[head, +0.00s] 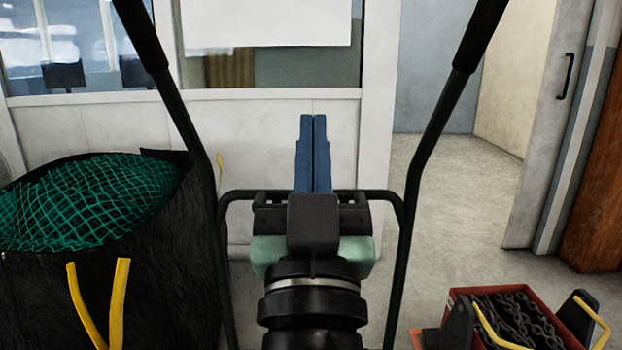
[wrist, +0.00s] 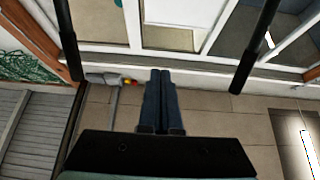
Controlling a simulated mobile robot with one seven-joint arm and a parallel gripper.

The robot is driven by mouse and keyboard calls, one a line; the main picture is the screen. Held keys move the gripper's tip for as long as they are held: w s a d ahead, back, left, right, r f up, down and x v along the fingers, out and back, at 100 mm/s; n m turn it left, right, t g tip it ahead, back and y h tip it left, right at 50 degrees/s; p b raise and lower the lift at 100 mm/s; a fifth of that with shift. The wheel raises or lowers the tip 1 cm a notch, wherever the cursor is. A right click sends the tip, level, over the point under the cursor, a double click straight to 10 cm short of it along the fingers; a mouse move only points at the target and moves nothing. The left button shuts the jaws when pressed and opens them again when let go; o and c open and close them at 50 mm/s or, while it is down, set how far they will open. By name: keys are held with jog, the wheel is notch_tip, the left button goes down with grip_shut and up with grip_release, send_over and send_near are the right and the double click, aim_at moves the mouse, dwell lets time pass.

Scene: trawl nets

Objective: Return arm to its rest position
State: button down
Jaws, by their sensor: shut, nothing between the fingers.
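My gripper (head: 313,135) is in the middle of the head view, pointing away from me toward the white wall panel below the window. Its two blue fingers lie together, with nothing between them. In the wrist view my gripper (wrist: 161,78) also shows its dark blue fingers side by side and empty, over a tiled floor. My arm runs straight ahead from the bottom of the head view. No object touches the fingers.
A black bag (head: 150,260) with green net (head: 90,205) and yellow straps stands at left. A red crate of dark chain (head: 465,297) stands at lower right. An open doorway with clear floor (head: 455,190) is at right. Dark bars flank my arm.

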jog(key=s+r+t+p, duration=0.2)
jog(key=s+r+t, duration=0.1)
jog(key=s+r, duration=0.75)
notch_tip(320, 180, up, 40)
jog(key=w+p, duration=0.1)
jog(key=p, duration=3.6)
jog(key=shift+w+a+f, duration=0.15)
jog(key=shift+w+f, duration=0.05)
jog(key=shift+f, duration=0.05)
